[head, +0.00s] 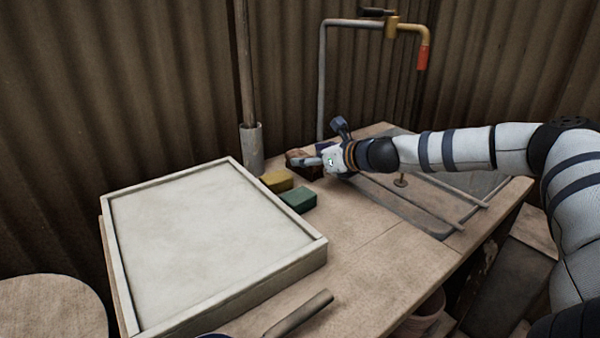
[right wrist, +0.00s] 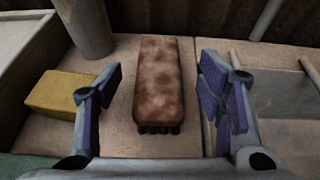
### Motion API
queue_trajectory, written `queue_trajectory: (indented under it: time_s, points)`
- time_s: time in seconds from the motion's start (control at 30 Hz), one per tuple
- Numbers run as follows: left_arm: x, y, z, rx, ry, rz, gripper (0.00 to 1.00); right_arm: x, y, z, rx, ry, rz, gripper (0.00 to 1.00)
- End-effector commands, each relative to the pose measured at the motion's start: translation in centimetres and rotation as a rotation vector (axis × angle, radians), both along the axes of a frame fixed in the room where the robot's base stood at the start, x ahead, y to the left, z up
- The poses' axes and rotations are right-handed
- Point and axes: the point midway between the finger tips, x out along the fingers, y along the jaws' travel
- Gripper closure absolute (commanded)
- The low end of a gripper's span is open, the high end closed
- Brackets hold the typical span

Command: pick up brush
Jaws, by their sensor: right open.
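The brush (right wrist: 158,80) is a brown, mottled block with dark bristles under its near end. It lies on the table in the right wrist view, pointing away from me. My right gripper (right wrist: 160,98) is open, with one purple-padded finger on each side of the brush and a gap on both sides. In the head view my right gripper (head: 311,160) is at the table's back edge, and the brush (head: 296,155) shows only in part beside it. My left gripper is not in view.
A yellow block (head: 277,181) and a green block (head: 298,200) lie near the brush. A grey tube (head: 251,150) stands behind. A large framed white slab (head: 312,258) fills the left. A bent pipe (head: 323,85) rises at the back. The table's front middle (head: 365,265) is clear.

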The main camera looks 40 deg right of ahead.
Motion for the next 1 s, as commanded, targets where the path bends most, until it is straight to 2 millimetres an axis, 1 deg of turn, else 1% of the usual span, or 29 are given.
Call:
queue_trajectory:
  time_s: [0.03,0.1,0.17,0.37,0.4,0.47,0.5,0.63,0.87,0.93,0.97,1.0]
  points:
    - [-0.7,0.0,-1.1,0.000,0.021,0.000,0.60,0.7,0.2,-1.8,-0.002,0.013,0.002,0.38]
    - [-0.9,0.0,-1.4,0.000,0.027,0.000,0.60,1.8,0.0,-1.9,-0.003,0.010,-0.001,0.38]
    - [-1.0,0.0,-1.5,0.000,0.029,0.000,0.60,2.3,0.0,-1.8,-0.001,0.007,-0.001,0.38]
    - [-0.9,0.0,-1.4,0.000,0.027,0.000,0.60,2.6,0.0,-1.4,0.001,0.002,-0.001,0.38]
    - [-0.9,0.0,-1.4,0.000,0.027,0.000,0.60,2.6,0.0,-1.4,0.001,0.002,-0.001,0.41]
    - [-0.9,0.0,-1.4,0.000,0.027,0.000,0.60,2.6,0.0,-1.4,0.001,0.002,-0.001,0.54]
    - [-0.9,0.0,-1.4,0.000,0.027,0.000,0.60,2.5,0.0,-1.4,0.001,0.002,-0.001,0.63]
    - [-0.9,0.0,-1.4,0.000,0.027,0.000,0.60,2.5,0.0,-1.4,0.001,0.002,-0.001,0.92]
    - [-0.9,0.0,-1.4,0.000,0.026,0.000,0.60,2.5,0.0,-1.4,0.001,0.002,-0.001,0.92]
    - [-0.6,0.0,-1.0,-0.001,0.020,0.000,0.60,2.6,0.0,-0.7,0.001,-0.001,0.000,0.92]
    - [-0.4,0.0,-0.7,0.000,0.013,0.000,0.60,2.6,0.0,0.0,0.002,-0.003,-0.001,0.92]
    - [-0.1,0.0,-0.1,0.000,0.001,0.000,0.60,2.6,0.0,1.1,0.001,-0.007,0.000,0.92]
